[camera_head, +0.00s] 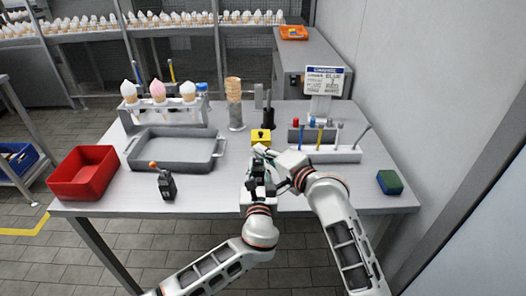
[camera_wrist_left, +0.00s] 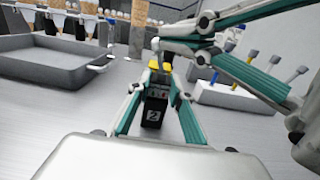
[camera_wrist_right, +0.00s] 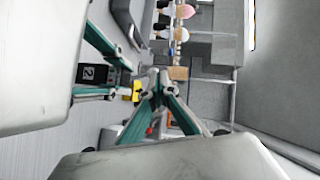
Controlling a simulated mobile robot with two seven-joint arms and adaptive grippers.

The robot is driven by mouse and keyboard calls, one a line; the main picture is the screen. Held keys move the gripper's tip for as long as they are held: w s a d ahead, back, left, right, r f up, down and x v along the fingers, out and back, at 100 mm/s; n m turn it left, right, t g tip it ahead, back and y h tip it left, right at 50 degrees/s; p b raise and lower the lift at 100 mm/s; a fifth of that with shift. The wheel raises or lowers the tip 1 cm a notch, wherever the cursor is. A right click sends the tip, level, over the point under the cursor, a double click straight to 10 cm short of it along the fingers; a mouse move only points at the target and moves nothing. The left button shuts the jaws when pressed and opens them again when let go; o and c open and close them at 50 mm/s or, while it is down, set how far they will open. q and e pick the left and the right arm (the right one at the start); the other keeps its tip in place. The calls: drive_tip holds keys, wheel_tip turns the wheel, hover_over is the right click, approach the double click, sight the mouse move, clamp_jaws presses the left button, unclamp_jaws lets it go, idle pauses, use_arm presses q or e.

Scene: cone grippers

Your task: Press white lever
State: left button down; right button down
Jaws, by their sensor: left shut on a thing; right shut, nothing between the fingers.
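A grey tray (camera_head: 173,168) and red bin (camera_head: 83,187) are at left. A white rack with coloured handles (camera_head: 340,156) stands at right, with a blue-green block (camera_head: 390,182) beyond it.

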drive_tip(key=shift+s, duration=0.1)
drive_tip(key=r+v, duration=0.2)
drive_tip(key=v, duration=0.7)
drive_tip(key=shift+s+a, duration=0.2)
drive_tip(key=shift+s, duration=0.15)
use_arm(q)
drive_tip(key=c, duration=1.7)
unclamp_jaws()
